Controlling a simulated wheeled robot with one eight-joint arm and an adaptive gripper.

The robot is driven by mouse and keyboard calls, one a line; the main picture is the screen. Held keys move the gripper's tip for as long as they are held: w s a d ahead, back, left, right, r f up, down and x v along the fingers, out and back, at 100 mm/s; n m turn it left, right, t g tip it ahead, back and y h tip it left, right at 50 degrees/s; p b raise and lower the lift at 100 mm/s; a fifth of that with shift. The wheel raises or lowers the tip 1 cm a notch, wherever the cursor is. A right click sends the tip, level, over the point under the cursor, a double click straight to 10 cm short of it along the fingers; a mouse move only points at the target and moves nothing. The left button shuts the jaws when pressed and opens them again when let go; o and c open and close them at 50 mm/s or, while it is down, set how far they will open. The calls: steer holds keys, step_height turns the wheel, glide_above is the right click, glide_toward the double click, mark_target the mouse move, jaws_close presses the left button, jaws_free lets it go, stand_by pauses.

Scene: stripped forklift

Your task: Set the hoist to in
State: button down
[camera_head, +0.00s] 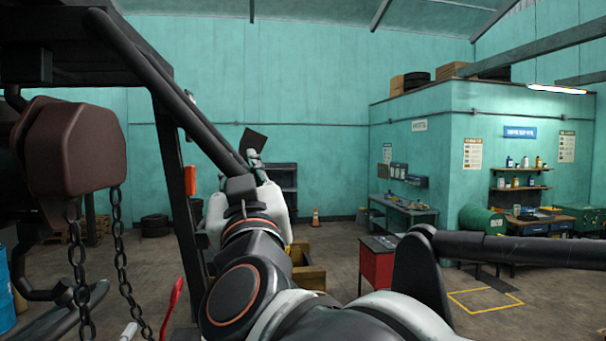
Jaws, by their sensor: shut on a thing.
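A brown-maroon hoist block (78,148) hangs at the left. Two dark chains, a near one (79,275) and a second one (122,245), hang below it. A red curved lever (174,300) stands at the lower left, right of the chains. A small white-tipped rod shows beside it at the bottom edge. I cannot tell which part sets the hoist. My arm rises from the bottom middle and reaches away, right of the dark slanted post. My gripper's fingers are hidden behind my arm, and I cannot see what they touch.
Dark forklift frame bars (165,85) slant across the left, close to my arm. A red cabinet (377,268) and a wooden crate (308,268) stand on the floor beyond. An orange cone (316,217) is further back. Open floor lies in the middle distance.

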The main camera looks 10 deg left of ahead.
stand_by(0.4)
steer(key=c, duration=1.5)
jaws_free()
steer(key=v, duration=1.2)
